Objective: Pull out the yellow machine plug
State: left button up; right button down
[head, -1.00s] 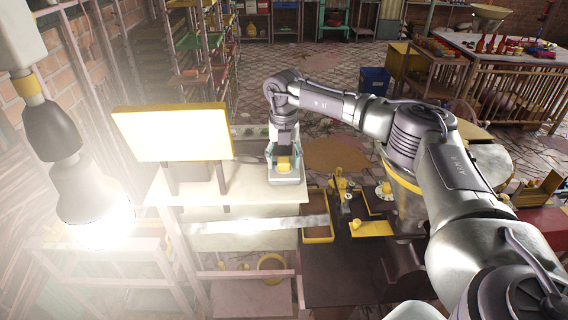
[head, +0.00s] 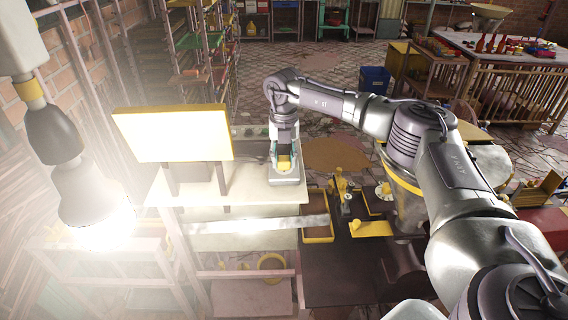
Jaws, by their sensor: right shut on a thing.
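The yellow plug (head: 284,162) is at the right end of a pale bench top, in a light grey socket base (head: 287,181). My right gripper (head: 284,157) reaches down over the plug from above, with its fingers closed around it. The plug shows between the fingers and is partly hidden by them. I cannot tell how deep it sits in the base. My left gripper is not in view.
A yellow-framed bright panel (head: 172,133) stands on the bench (head: 250,190) left of the plug. A glowing lamp (head: 85,190) hangs at the left. Yellow machine parts and trays (head: 318,230) lie right of the bench.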

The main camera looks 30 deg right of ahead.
aim_at(284, 158)
jog(key=shift+r+p, duration=1.85)
jog(key=shift+r, duration=0.85)
